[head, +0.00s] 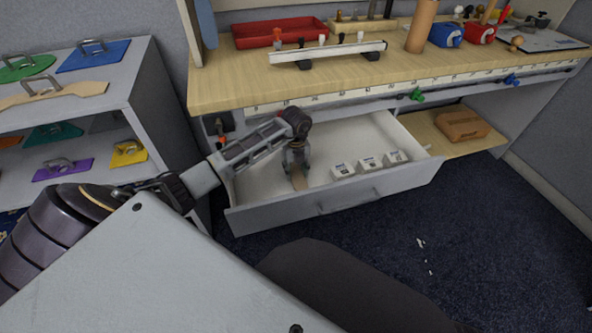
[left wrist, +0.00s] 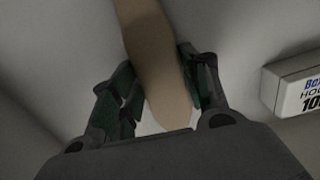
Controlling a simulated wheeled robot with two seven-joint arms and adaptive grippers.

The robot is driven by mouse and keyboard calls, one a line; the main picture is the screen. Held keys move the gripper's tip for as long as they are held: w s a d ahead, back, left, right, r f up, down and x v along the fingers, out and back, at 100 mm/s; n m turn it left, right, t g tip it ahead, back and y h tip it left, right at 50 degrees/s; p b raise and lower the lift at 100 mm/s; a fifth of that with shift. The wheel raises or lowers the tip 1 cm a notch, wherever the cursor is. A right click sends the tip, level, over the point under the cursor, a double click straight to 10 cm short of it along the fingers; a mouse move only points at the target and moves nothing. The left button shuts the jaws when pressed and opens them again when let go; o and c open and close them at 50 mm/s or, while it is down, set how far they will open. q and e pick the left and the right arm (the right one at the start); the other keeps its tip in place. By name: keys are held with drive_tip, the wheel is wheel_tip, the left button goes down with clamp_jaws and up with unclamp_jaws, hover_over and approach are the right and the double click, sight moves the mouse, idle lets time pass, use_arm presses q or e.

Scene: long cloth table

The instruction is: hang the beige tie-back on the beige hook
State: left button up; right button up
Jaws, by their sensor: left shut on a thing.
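My left gripper (head: 297,168) reaches down into the open drawer, near its left side. It is shut on a long beige strip, which I take for the beige tie-back (head: 301,190). In the left wrist view the tie-back (left wrist: 152,35) runs lengthwise between the two fingers (left wrist: 157,72), and its near end shows past them. A beige plate with a metal loop (head: 54,93) lies on top of the grey shelf at the left. I cannot tell whether it is the beige hook. My right gripper is not in view.
The white drawer (head: 345,133) stands open under the wooden bench (head: 225,86). Small white boxes (head: 370,164) lie in its right part; a box (left wrist: 296,85) shows in the wrist view. The grey shelf (head: 118,85) holds several coloured plates with metal loops.

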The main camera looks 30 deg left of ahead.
use_arm(q)
drive_tip(key=shift+f, duration=0.1)
drive_tip(key=o, duration=1)
